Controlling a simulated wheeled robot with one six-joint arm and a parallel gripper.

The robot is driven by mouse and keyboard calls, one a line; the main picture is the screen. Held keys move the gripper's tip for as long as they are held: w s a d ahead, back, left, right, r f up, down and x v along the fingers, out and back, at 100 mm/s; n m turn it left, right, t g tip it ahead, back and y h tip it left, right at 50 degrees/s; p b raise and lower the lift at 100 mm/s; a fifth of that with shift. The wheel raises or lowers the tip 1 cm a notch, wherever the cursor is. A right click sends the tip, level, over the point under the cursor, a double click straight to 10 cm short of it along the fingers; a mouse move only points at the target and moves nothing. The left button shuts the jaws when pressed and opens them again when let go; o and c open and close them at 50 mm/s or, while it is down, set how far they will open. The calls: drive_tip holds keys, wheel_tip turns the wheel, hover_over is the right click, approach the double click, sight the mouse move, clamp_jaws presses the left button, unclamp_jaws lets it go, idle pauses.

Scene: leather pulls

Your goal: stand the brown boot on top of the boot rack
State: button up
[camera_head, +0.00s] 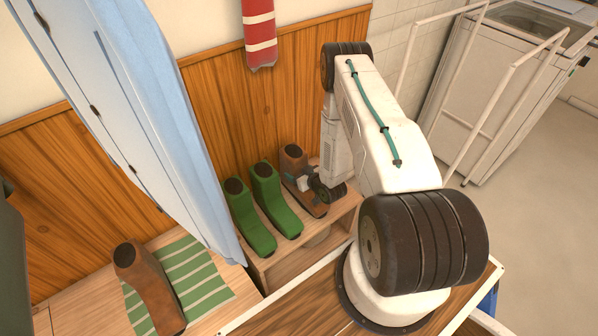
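One brown boot (294,157) stands upright on the wooden boot rack (262,267), at the right end of a row with two green boots (275,205). My gripper (303,184) is low at this boot's right side, touching it or very close to it. My arm and the boot hide part of the fingers, so I cannot tell whether they grip it. A second brown boot (150,285) stands apart on a green striped mat (200,270) at the lower left.
A light blue hanging cloth (130,110) comes down between the mat and the rack. White rails (500,130) and a white washing machine (510,90) stand at the right, with open floor nearby.

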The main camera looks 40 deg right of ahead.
drive_tip(key=o, duration=1.9)
drive_tip(key=shift+f, duration=0.1)
drive_tip(key=shift+o, duration=0.2)
